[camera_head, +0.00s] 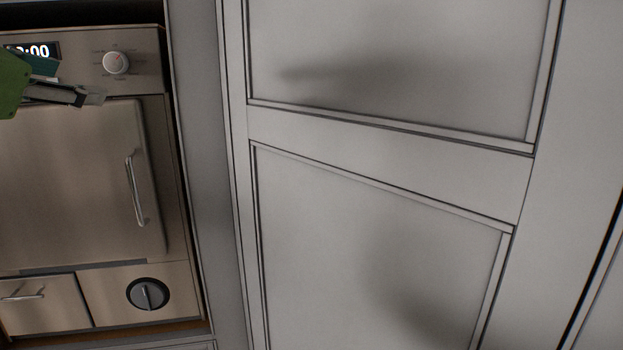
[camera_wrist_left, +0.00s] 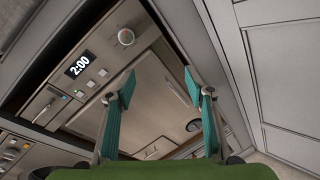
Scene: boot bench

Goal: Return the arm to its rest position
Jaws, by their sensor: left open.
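My left gripper (camera_head: 75,82) comes in at the upper left edge of the head view, in front of the built-in appliance. It has a green body, and part of it is cut off by the picture edge. In the left wrist view its two teal fingers (camera_wrist_left: 162,88) stand apart with nothing between them. The left gripper is open and empty. My right gripper is in neither view.
A built-in appliance (camera_head: 80,180) with a clock display, a dial (camera_head: 116,62) and a door handle (camera_head: 136,188) fills the left. Below is a round knob (camera_head: 148,294). A tall grey panelled cabinet door (camera_head: 390,170) fills the middle and right.

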